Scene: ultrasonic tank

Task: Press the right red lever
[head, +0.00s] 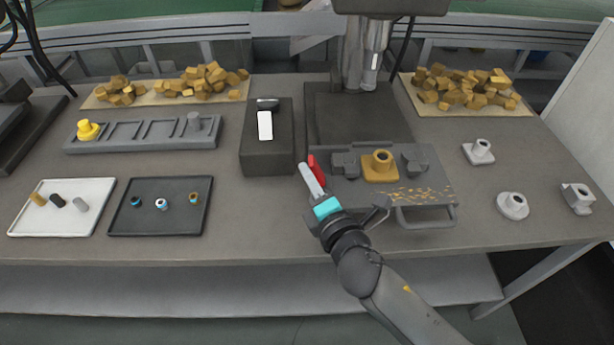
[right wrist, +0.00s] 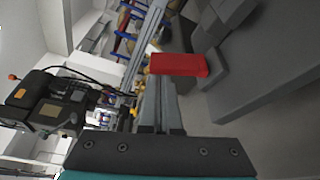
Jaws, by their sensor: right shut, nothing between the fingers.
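A red lever (head: 317,170) stands at the left edge of the grey machine plate (head: 420,205), beside a vise-like fixture. It also shows in the right wrist view as a flat red bar (right wrist: 178,65) just past the fingertips. My right gripper (head: 304,170) is shut and empty, its pale fingers just left of the red lever. In the right wrist view its closed fingers (right wrist: 158,85) reach up toward the bar's lower left end. I cannot tell whether they touch it. I see only one red lever. My left gripper is out of view.
A dark block with a white label (head: 265,125) stands left of the lever. A brass part (head: 380,165) sits between grey jaws (head: 345,164) on the plate, under a machine column. Trays (head: 160,206) lie at left; loose grey parts (head: 513,205) lie at right.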

